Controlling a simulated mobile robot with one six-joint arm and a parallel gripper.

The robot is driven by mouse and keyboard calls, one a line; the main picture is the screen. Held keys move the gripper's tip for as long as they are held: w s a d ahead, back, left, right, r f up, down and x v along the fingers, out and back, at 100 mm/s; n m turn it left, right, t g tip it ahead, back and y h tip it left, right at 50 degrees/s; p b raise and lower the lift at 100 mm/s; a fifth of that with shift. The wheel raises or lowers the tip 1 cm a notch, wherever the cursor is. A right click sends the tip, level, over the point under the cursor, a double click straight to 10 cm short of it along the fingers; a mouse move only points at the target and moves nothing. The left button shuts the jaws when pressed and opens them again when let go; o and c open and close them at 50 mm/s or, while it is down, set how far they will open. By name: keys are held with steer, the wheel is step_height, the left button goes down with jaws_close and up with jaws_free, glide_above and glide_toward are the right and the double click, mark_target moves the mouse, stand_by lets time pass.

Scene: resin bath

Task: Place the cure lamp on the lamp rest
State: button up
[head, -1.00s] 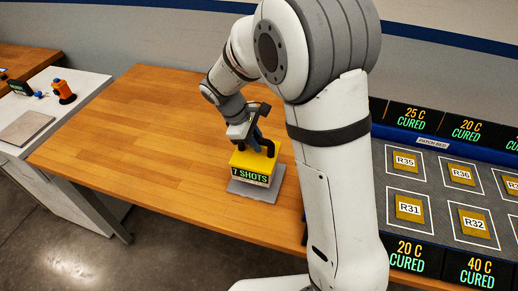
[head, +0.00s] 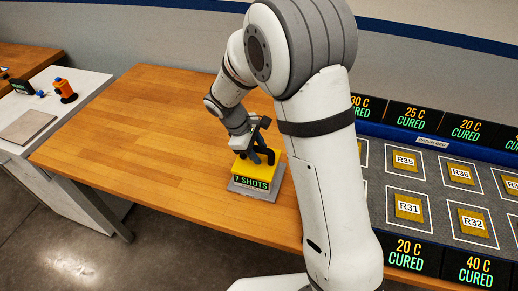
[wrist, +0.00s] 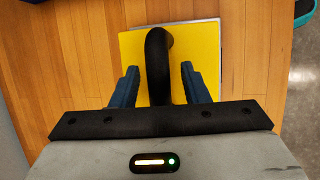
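The cure lamp (head: 258,171) is a yellow block with a black handle and a front display reading 7 SHOTS. It sits upright on the lamp rest (head: 240,188), a grey plate on the wooden table. My gripper (head: 262,155) is above the lamp, with its fingers on either side of the handle. In the wrist view, my gripper (wrist: 160,85) is open, with a narrow gap between each blue finger and the black handle of the lamp (wrist: 133,45). The lamp's underside is hidden.
The wooden table (head: 150,130) is clear to the left of the lamp. A patch bed (head: 440,180) with labelled patches and CURED displays lies at right, partly behind my arm. A white bench (head: 60,115) at left holds a flat plate (head: 27,126) and an orange item (head: 65,91).

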steer(key=b+v, duration=0.1)
steer(key=v, duration=1)
steer(key=s+d+r+m+t+y, duration=0.1)
steer(key=s+d+r+m+y, duration=0.1)
steer(key=s+d+m, duration=0.4)
steer(key=s+d+r+m+t+y, duration=0.2)
steer(key=s+d+m, duration=0.5)
steer(key=s, duration=0.7)
steer(key=shift+s+d+r+y, duration=0.35)
steer(key=shift+d+r, duration=0.2)
steer(key=shift+d, duration=0.6)
steer(key=shift+w, duration=0.1)
